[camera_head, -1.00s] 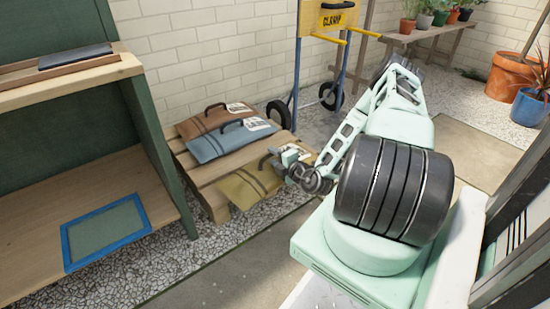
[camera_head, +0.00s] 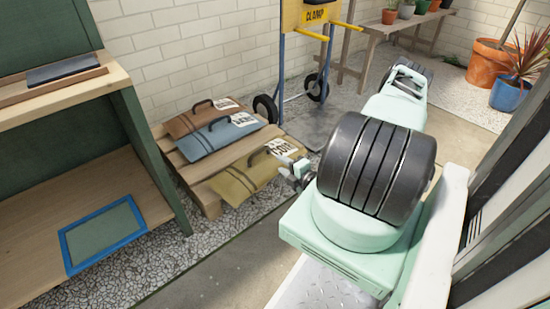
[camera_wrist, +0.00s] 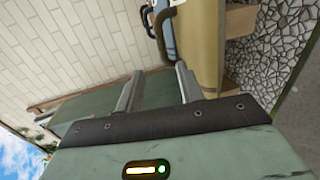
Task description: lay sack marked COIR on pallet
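A yellow sack (camera_head: 240,182) with dark stripes, a dark handle and a white label (camera_head: 281,147) lies flat on the front part of the wooden pallet (camera_head: 208,200). The label's lettering looks like COIR but is small. My gripper (camera_head: 286,163) is just right of this sack, near its label end.
A blue sack (camera_head: 215,138) and a brown sack (camera_head: 190,122) lie behind on the pallet. A green shelf unit with a blue-framed panel (camera_head: 104,235) stands left. A hand truck (camera_head: 306,18) stands by the brick wall. Gravel and paving in front are clear.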

